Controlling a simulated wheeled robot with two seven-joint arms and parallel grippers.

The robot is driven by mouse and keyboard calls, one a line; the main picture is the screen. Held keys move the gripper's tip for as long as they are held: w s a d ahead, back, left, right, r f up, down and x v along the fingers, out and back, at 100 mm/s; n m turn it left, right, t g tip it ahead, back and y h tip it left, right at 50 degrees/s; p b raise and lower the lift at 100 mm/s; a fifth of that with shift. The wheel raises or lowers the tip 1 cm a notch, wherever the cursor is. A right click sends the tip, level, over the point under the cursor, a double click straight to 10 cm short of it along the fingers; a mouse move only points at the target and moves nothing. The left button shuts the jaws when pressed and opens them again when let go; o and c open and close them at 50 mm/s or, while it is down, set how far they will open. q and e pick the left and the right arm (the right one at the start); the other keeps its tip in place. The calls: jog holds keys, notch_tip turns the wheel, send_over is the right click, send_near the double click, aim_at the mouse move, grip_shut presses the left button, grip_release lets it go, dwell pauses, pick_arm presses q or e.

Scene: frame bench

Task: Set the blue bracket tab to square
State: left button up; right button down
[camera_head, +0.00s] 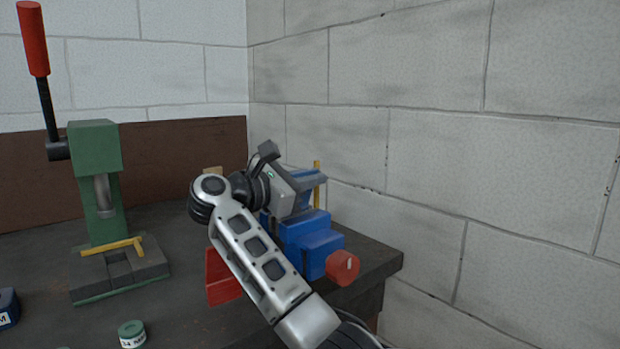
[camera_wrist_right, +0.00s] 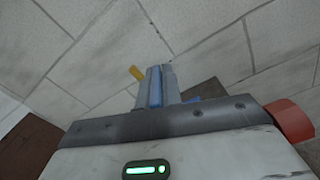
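A blue vise-like fixture (camera_head: 308,240) stands at the bench's right corner, with a round red knob (camera_head: 343,267) at its front. An upright yellow strip (camera_head: 317,185) rises behind my right gripper (camera_head: 318,181); a yellow piece (camera_wrist_right: 136,73) also shows in the right wrist view. My right gripper is above the blue fixture and hides its top. In the right wrist view, blue-grey parts (camera_wrist_right: 157,86) stand close together ahead of the gripper body; whether they grip anything is unclear. I cannot make out a separate blue bracket tab. My left gripper is not in view.
A red part (camera_head: 222,277) is beside my arm. A green round container (camera_head: 131,334) is at the front. A block wall (camera_head: 450,120) closes the right side.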

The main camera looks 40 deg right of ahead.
jog(key=shift+w+a+r+n+p, duration=0.1)
jog(key=shift+w+r+n+p, duration=0.1)
jog(key=shift+w+n, duration=0.25)
jog(key=shift+w+r+n+p, duration=0.1)
jog(key=shift+w+n+p, duration=0.1)
jog(key=shift+n, duration=0.45)
jog(key=shift+w+f+n, duration=0.1)
jog(key=shift+w+n, duration=0.45)
jog(key=shift+n, duration=0.45)
jog(key=c, duration=1.6)
grip_release()
jog(key=shift+o, duration=0.2)
jog(key=shift+a, duration=0.1)
jog(key=s+a+b, duration=0.1)
jog(key=a, duration=1.4)
jog(key=shift+a, duration=0.35)
jog(key=shift+s, duration=0.1)
